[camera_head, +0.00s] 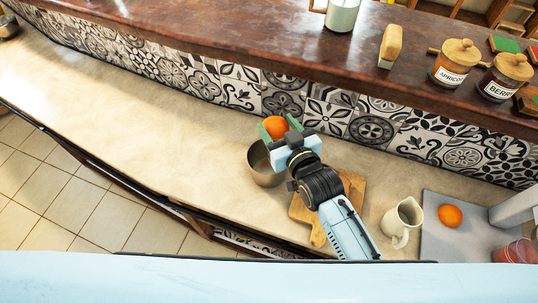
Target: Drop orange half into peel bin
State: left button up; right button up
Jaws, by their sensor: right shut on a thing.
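An orange half (275,127) is between the fingertips of my right gripper (280,128), which is shut on it. The gripper holds it over or just behind the rim of a metal bin (260,165) on the counter; I cannot tell exactly which. The bin is partly hidden by the gripper, and its inside shows only in part. My left gripper does not show in the head view.
A wooden board (317,236) lies under my right arm. A cream jug (403,218) and a grey mat (440,245) with another orange piece (450,216) are to the right. Jars (455,62) stand on the raised ledge (230,40). The counter's left side is clear.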

jog(key=shift+a+f, duration=0.15)
jog(key=shift+f, duration=0.15)
notch_tip(320, 180, down, 6)
jog(key=b, duration=0.6)
jog(key=shift+r, duration=0.25)
jog(key=o, duration=1.1)
jog(key=shift+s, duration=0.1)
jog(key=v, duration=1.3)
jog(key=shift+r+b, duration=0.2)
jog(key=shift+b, duration=0.1)
jog(key=shift+s, duration=0.1)
